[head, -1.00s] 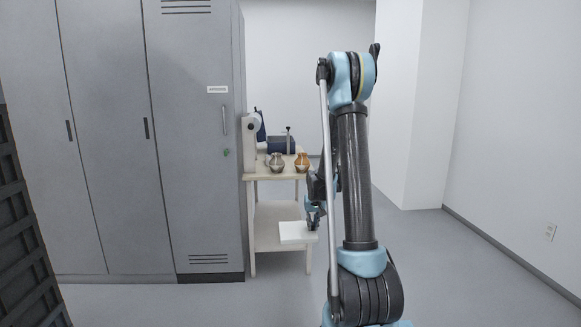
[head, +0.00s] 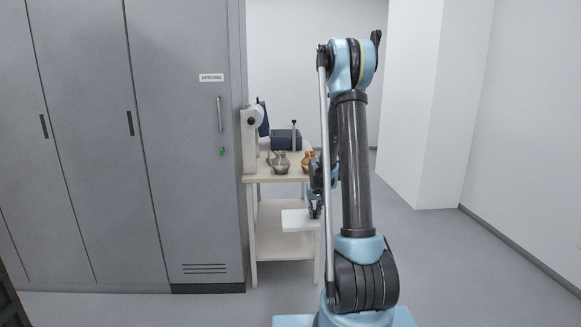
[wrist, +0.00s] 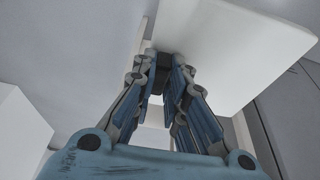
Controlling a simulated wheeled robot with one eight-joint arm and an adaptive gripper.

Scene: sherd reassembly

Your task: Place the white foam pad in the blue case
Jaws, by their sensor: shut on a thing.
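The white foam pad (head: 297,221) is a flat white slab held in front of the table, below the level of its top. In the wrist view the pad (wrist: 245,55) spreads across the upper right, beyond the fingers. My gripper (head: 315,209) is shut on the pad's edge; its fingers (wrist: 164,65) also show in the wrist view. A dark blue box-like thing (head: 284,141) on the back of the table looks like the blue case. Its inside cannot be seen from here.
A pale table (head: 270,175) with a lower shelf carries a grey pot (head: 281,163), an orange-brown pot (head: 306,162) and a white-and-blue device (head: 250,130). Grey lockers (head: 180,150) stand close on its left. Open floor (head: 430,265) lies to the right.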

